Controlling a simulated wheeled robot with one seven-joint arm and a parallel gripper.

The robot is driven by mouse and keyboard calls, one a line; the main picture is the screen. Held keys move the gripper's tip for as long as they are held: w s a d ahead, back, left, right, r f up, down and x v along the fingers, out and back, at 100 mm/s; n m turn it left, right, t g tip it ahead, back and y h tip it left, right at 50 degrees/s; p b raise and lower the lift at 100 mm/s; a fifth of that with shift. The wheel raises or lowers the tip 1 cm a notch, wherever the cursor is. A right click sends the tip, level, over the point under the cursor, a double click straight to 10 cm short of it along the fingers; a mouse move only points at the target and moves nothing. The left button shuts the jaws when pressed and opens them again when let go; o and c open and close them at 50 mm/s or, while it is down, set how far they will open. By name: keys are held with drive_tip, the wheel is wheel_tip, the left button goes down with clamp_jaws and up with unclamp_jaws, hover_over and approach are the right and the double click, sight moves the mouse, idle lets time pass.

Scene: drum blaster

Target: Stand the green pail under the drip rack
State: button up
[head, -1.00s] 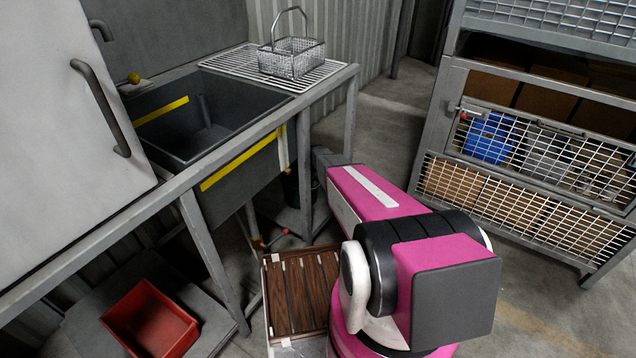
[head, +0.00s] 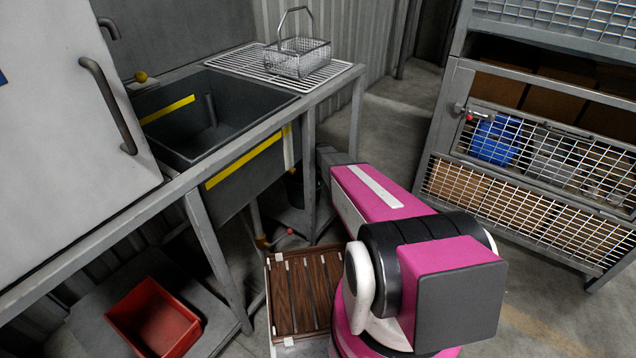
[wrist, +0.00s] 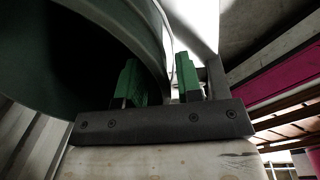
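The green pail fills the left of the wrist view as a large, dark green round body (wrist: 60,70). Its curved wall passes between the two green fingers of my gripper (wrist: 161,82), one finger inside the rim and one outside. In the head view a small dark part of what looks like the pail (head: 293,188) shows below the rack end of the sink bench, behind a bench leg. My gripper is hidden there. The drip rack (head: 233,62) is a white wire grid on top of the bench.
A wire basket (head: 297,62) stands on the rack, beside the sink basin (head: 205,140). Bench legs (head: 212,250) and a low valve handle (head: 288,232) are near. A red bin (head: 150,320) and a slatted wooden surface (head: 305,295) lie low. A mesh cage (head: 530,160) stands right.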

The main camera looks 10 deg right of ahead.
wheel_tip(320, 180, up, 10)
drive_tip(key=shift+s+d+f, duration=0.2)
drive_tip(key=shift+s+d, duration=0.05)
drive_tip(key=shift+s, duration=0.05)
idle(0.3)
